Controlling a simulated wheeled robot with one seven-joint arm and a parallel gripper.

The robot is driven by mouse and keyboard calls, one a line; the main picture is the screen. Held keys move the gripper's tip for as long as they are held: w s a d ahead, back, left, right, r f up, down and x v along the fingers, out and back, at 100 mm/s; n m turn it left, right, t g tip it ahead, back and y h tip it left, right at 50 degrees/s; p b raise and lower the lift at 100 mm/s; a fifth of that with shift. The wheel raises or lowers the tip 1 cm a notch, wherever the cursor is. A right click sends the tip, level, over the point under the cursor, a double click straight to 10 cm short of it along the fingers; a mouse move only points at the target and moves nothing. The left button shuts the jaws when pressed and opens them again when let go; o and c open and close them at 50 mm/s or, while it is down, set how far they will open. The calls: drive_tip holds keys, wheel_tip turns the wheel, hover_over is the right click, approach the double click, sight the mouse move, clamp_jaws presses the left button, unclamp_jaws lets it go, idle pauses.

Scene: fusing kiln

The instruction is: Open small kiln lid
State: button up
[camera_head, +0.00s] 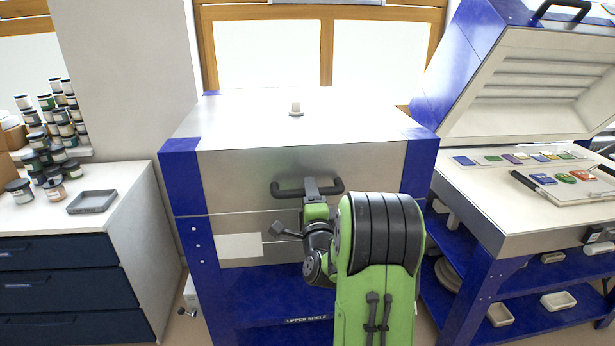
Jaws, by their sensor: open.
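The small kiln stands in the middle of the head view, a metal box with blue corners. Its lid (240,170) is down, with a thin seam below it along the front. A dark bar handle (283,190) is fixed to the lid's front. My green and black arm reaches up from the lower right, and my gripper (311,186) is at the middle of the handle. The gripper is open; the fingertips are small here and partly hidden, so I cannot tell whether they touch the bar.
To the right, a larger kiln with its lid (530,85) raised holds coloured glass pieces. To the left, a white-topped drawer cabinet (130,205) carries a grey tray (92,202) and several jars (55,170). A small knob (296,109) sits on the small kiln's top. A window is behind.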

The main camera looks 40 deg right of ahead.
drive_tip(key=shift+w+d+r, duration=0.1)
drive_tip(key=shift+w, duration=0.15)
drive_tip(key=shift+s, duration=0.15)
clamp_jaws()
